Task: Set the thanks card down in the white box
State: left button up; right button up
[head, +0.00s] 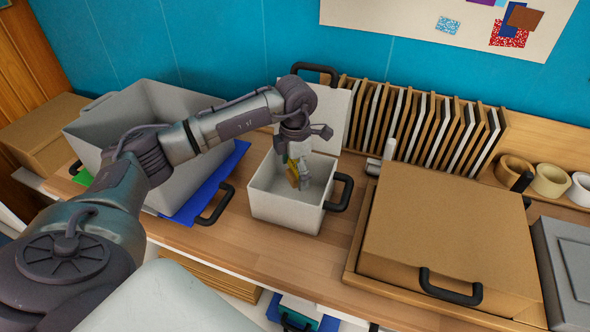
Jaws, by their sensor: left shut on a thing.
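The white box (285,212) stands on the wooden bench near the middle of the head view, with its top open and a black handle on its right side. My left gripper (296,172) points down into its opening. It is shut on a small yellow-brown thing, seemingly the thanks card (292,177), which shows at the fingers inside the box's walls. The fingers hide part of it, and its print cannot be read. I cannot tell whether it touches the box floor. My right gripper is not in view.
A white panel with a black handle (315,69) stands upright behind the box. A large grey bin (185,100) is at left. A brown lidded box (450,225) is at right. Upright dividers (425,125) line the back, and tape rolls (550,180) sit far right.

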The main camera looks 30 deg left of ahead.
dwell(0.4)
pick_arm(q)
jog(key=shift+f+b, duration=1)
jog(key=shift+f, duration=0.2)
jog(key=shift+f+b, duration=0.55)
jog(key=shift+f, duration=0.2)
jog(key=shift+f, duration=0.1)
jog(key=shift+f+b, duration=1.55)
jog(key=shift+f, duration=0.3)
jog(key=shift+f, duration=0.15)
